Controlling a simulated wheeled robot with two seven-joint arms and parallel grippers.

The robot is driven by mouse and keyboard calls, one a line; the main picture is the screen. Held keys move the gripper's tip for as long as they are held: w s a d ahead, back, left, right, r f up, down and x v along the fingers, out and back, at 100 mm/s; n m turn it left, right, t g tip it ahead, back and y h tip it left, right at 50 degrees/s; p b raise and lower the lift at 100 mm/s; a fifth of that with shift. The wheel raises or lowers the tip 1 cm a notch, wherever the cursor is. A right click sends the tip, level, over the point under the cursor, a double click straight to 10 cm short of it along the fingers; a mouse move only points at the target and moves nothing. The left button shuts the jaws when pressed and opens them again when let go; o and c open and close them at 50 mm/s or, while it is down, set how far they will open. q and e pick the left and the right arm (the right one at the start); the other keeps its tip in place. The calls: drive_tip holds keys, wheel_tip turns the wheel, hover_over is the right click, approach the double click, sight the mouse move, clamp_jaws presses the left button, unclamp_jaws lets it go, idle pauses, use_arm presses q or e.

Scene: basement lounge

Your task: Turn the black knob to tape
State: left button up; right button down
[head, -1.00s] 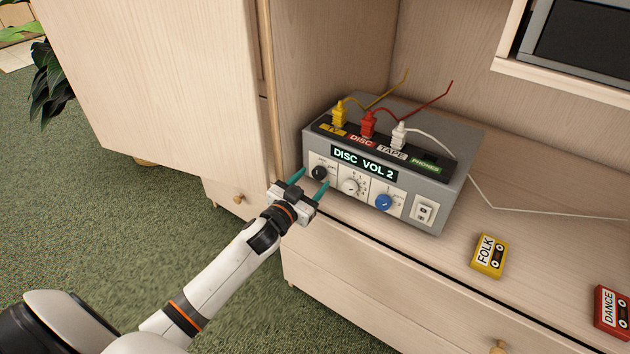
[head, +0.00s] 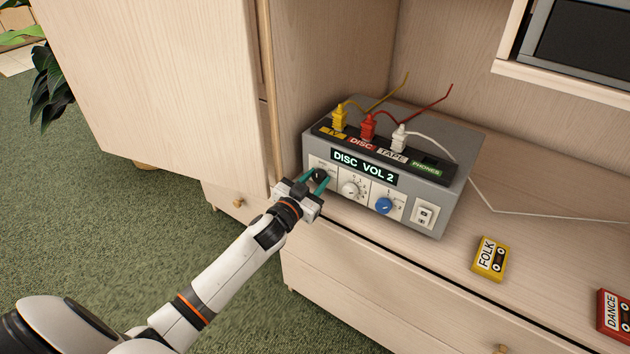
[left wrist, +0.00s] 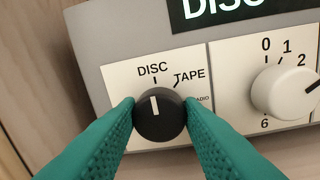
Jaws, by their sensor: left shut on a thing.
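The black knob (left wrist: 158,114) is on the left of the grey box's front panel; its white mark points up, slightly left, toward DISC. The words TAPE and RADIO are printed to the right of DISC. My left gripper (head: 317,180) is shut on the knob, with one teal finger on each side of it in the left wrist view (left wrist: 158,112). In the head view the knob (head: 320,174) shows between the fingertips. The display (head: 364,166) on the grey box (head: 440,190) reads DISC VOL 2. My right gripper is not in view.
A white knob (head: 349,189), a blue knob (head: 384,205) and a switch (head: 424,213) are to the right on the panel. Yellow, red and white plugs stand on top. FOLK (head: 490,260) and DANCE (head: 614,314) cassettes lie on the cabinet. A cabinet door stands left.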

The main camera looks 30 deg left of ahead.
use_arm(q)
drive_tip(key=shift+m, duration=0.8)
drive_tip(key=m+p, duration=0.1)
drive_tip(key=m, duration=0.1)
drive_tip(key=shift+m, duration=0.3)
drive_tip(key=shift+f+m, duration=0.1)
drive_tip(key=shift+m, duration=2.2)
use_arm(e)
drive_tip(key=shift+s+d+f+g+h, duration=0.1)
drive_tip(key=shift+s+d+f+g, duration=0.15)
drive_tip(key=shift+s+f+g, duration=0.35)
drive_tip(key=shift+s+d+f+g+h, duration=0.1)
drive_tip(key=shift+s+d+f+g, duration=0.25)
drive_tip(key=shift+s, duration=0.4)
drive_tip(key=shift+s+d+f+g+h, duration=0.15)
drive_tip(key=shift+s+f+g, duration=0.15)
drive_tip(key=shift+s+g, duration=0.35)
use_arm(q)
drive_tip(key=shift+h, duration=0.3)
drive_tip(key=o, duration=1)
drive_tip(key=shift+t, duration=0.3)
drive_tip(key=shift+c, duration=0.2)
